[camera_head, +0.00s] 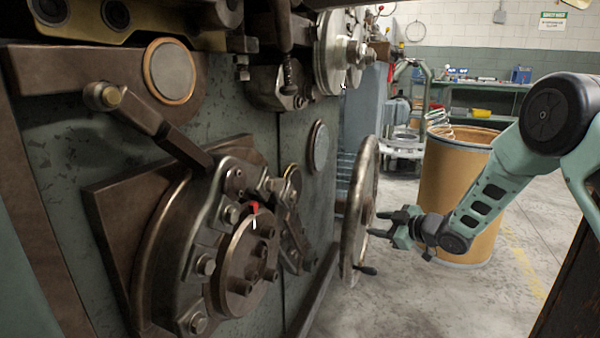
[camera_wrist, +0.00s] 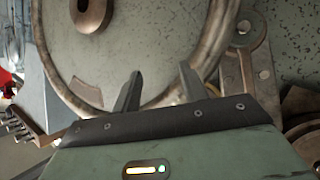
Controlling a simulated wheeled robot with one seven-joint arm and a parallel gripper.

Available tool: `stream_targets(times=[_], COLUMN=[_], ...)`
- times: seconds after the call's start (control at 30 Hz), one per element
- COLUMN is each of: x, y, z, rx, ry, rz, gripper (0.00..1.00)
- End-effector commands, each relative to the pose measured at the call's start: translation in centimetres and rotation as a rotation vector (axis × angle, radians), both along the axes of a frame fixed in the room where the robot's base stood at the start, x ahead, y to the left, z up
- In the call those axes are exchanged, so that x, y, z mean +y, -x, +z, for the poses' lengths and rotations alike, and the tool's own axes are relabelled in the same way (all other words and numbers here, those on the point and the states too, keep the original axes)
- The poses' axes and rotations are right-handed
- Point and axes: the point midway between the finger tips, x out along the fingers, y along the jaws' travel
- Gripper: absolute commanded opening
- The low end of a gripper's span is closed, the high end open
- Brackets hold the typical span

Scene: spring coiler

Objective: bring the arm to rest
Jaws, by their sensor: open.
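My gripper (camera_head: 386,223) is at the end of my arm, which reaches in from the right in the head view. Its fingers point left toward the large handwheel (camera_head: 360,205) on the machine's side. The fingers are apart and nothing is between them. In the wrist view my gripper (camera_wrist: 160,92) shows two separate dark fingers in front of the handwheel's rim (camera_wrist: 60,85). The wheel's hub (camera_wrist: 91,12) shows at the top. I cannot tell whether a fingertip touches the wheel.
The spring coiler (camera_head: 100,160) fills the left side, with bolted plates and a lever (camera_head: 150,125) sticking out. A brown drum (camera_head: 455,195) stands behind my arm. A dark edge (camera_head: 570,290) is at lower right. Grey floor (camera_head: 440,300) lies open below my arm.

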Motion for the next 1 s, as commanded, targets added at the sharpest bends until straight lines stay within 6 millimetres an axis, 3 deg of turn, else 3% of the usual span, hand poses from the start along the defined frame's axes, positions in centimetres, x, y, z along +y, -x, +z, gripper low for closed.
stream_targets(times=[0.03,0.17,0.27,0.43,0.6,0.7,0.93,0.97,1.0], x=[1.7,5.2,7.7,10.6,10.9,10.4,8.3,8.0,8.2], y=[0.9,4.5,9.3,20.5,32.1,37.7,48.4,49.4,48.8], z=[1.8,4.5,6.2,7.9,8.7,8.9,9.5,9.8,11.5], rx=[0.042,0.195,0.339,0.605,0.838,0.943,1.136,1.155,1.153], ry=[0.012,0.046,0.081,0.167,0.273,0.330,0.454,0.467,0.461], rz=[-0.036,-0.139,-0.210,-0.299,-0.353,-0.376,-0.414,-0.418,-0.420], gripper=[0.43,0.43,0.43,0.43,0.43,0.43,0.43,0.43,0.43])
